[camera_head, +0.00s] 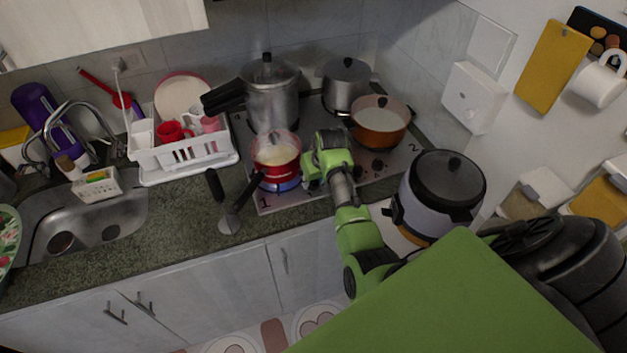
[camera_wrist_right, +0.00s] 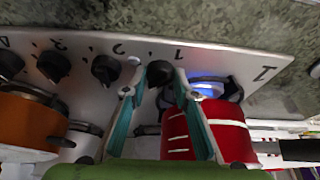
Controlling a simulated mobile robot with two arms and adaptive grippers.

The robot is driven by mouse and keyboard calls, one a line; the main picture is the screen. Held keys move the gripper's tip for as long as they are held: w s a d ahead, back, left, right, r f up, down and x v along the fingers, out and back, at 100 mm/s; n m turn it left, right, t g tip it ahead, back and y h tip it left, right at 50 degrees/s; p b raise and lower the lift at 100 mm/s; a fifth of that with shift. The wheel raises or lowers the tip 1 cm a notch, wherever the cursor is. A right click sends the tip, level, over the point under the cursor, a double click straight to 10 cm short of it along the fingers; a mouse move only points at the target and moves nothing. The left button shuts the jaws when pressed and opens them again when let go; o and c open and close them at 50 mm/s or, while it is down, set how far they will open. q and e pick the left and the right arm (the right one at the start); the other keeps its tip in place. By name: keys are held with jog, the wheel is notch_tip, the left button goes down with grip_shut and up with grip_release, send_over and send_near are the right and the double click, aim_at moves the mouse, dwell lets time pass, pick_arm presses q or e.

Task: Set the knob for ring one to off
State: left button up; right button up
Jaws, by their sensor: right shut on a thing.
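The steel stove (camera_head: 408,155) has a row of black knobs along its front. The ring one knob (camera_wrist_right: 158,73) sits by the printed "1" in the right wrist view, between the fingertips of my right gripper (camera_wrist_right: 157,80). My right gripper also shows in the head view (camera_head: 318,165), close to the stove top beside the red pot (camera_head: 277,156); it hides that knob there. It is shut on the knob. A blue flame (camera_wrist_right: 208,88) burns at ring one under the red pot. My left gripper is not in view.
An orange pot (camera_head: 378,128), a pressure cooker (camera_head: 272,95) and a steel pot (camera_head: 346,85) stand on the stove. Other knobs (camera_wrist_right: 104,69) lie beside the gripped one. A rice cooker (camera_head: 440,195) stands to the right, a dish rack (camera_head: 185,155) to the left.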

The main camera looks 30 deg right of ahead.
jog(key=n, duration=0.1)
jog(key=n+y, duration=0.1)
jog(key=n, duration=0.1)
jog(key=n+y, duration=0.1)
jog(key=n, duration=0.1)
jog(key=shift+d, duration=0.35)
jog(key=shift+w+n+g+y+b, duration=0.1)
jog(key=shift+n+g+y+b, duration=0.35)
jog(key=shift+n, duration=1.35)
jog(key=shift+t+y, duration=0.25)
jog(key=o, duration=1.1)
jog(key=shift+r, duration=0.15)
jog(key=v, duration=1.1)
jog(key=shift+r, duration=0.4)
jog(key=shift+d, duration=0.15)
